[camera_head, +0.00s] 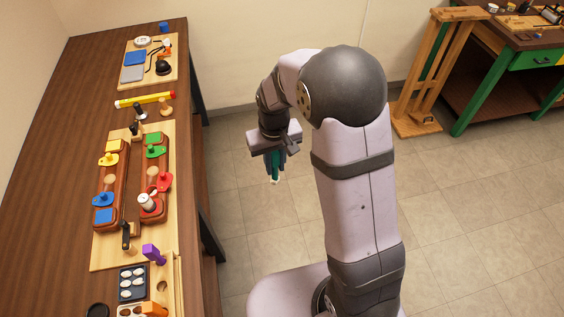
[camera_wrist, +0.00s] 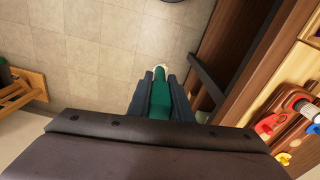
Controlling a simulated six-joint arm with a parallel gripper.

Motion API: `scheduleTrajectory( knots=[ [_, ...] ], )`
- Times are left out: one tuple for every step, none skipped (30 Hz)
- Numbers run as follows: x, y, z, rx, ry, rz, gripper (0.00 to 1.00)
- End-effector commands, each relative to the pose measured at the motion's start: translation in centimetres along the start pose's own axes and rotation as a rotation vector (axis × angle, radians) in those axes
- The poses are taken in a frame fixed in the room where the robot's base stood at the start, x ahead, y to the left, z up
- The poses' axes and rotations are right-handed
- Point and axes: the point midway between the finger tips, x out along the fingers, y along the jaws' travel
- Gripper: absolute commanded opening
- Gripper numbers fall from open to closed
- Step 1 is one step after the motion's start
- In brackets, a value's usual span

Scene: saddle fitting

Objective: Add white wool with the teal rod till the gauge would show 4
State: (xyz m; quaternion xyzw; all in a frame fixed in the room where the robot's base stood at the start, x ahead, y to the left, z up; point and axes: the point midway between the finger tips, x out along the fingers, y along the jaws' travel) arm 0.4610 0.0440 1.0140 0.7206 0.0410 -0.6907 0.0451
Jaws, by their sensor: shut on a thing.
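My gripper (camera_head: 274,165) is shut on the teal rod (camera_head: 275,178), which points down with a pale tip. It hangs over the floor, to the right of the workbench and apart from it. In the wrist view the teal rod (camera_wrist: 159,95) sits between the two dark fingers of my gripper (camera_wrist: 159,88). A white gauge-like cylinder with a red band (camera_head: 147,202) stands on the right reddish-brown block; its reading is too small to tell. White wool tufts (camera_head: 132,283) seem to lie in a dark tray near the bench's front.
The workbench (camera_head: 62,165) carries a pale board (camera_head: 108,250) with two reddish-brown blocks and yellow, blue, green and red pieces. A purple piece (camera_head: 152,254) stands near the tray. A yellow level (camera_head: 144,99) lies farther back. A wooden stand (camera_head: 416,120) and a green table (camera_head: 480,95) are at right.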

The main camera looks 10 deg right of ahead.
Motion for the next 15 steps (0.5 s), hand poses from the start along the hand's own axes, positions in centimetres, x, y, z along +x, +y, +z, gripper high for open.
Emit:
scheduleTrajectory(
  knots=[
    [-0.2, -1.6, -1.2, -0.042, 0.014, 0.001, 0.03],
    [-0.4, -2.5, -1.9, -0.065, 0.022, 0.001, 0.03],
    [-0.6, -3.9, -2.8, -0.098, 0.034, 0.002, 0.03],
    [-0.8, -5.0, -3.4, -0.124, 0.042, 0.002, 0.03],
    [-1.0, -6.1, -4.1, -0.151, 0.051, 0.002, 0.03],
    [-1.2, -7.7, -4.9, -0.185, 0.062, 0.002, 0.03],
    [-1.4, -8.9, -5.4, -0.211, 0.073, 0.002, 0.03],
    [-1.6, -10.2, -6.0, -0.236, 0.082, 0.001, 0.03],
    [-1.9, -11.9, -6.5, -0.270, 0.094, 0.000, 0.03],
    [-2.1, -13.1, -7.0, -0.294, 0.103, -0.001, 0.03],
    [-2.3, -14.4, -7.3, -0.319, 0.111, -0.003, 0.03],
    [-2.6, -16.1, -7.7, -0.351, 0.125, -0.004, 0.03],
    [-2.8, -17.4, -8.0, -0.375, 0.133, -0.006, 0.03],
    [-3.0, -18.7, -8.2, -0.399, 0.141, -0.007, 0.03],
    [-3.3, -20.4, -8.4, -0.430, 0.153, -0.009, 0.03]
  ],
)
